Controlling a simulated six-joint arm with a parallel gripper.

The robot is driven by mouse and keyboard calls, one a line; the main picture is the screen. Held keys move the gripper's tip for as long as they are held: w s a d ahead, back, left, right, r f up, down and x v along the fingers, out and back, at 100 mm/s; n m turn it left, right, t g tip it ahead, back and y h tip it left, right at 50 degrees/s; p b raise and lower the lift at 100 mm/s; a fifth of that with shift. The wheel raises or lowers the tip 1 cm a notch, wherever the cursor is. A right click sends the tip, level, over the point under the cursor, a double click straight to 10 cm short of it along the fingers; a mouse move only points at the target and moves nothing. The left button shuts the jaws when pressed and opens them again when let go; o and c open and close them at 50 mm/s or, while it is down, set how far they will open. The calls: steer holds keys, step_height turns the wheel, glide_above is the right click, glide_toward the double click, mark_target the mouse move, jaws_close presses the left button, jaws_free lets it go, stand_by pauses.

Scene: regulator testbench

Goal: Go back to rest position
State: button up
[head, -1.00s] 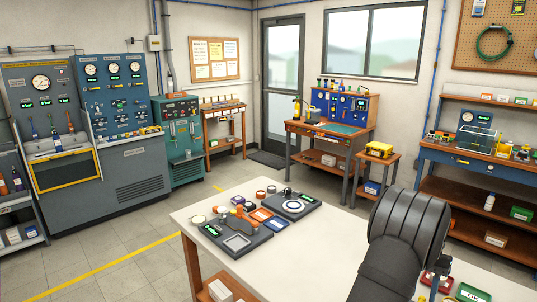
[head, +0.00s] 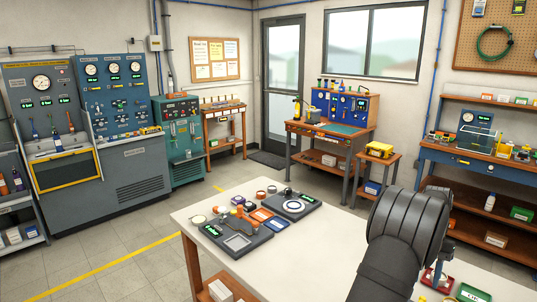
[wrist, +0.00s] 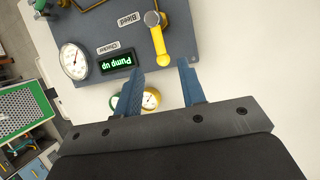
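My gripper (wrist: 161,73) shows in the wrist view. Its two blue fingers are apart, with nothing held between them. Beyond the fingers is a dark grey panel with a round white gauge (wrist: 74,61), a display reading "Pump up" (wrist: 117,63) and a yellow lever (wrist: 160,42) beside the "Bleed" label.
The white table (head: 189,216) carries two dark device plates (head: 235,239) with small parts around them. A red tray (head: 437,281) and a green tray (head: 472,293) lie at its right end, partly hidden by my arm.

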steer(key=v, duration=0.7)
steer(key=x, duration=1.2)
steer(key=shift+s+a+f, duration=0.1)
steer(key=shift+f, duration=0.15)
steer(key=shift+w+a+n+h, duration=0.2)
steer(key=shift+n+h, duration=0.1)
steer(key=shift+n, duration=0.35)
steer(key=shift+w+a+n+h, duration=0.1)
steer(key=shift+a+n+h, duration=0.15)
steer(key=shift+n, duration=0.4)
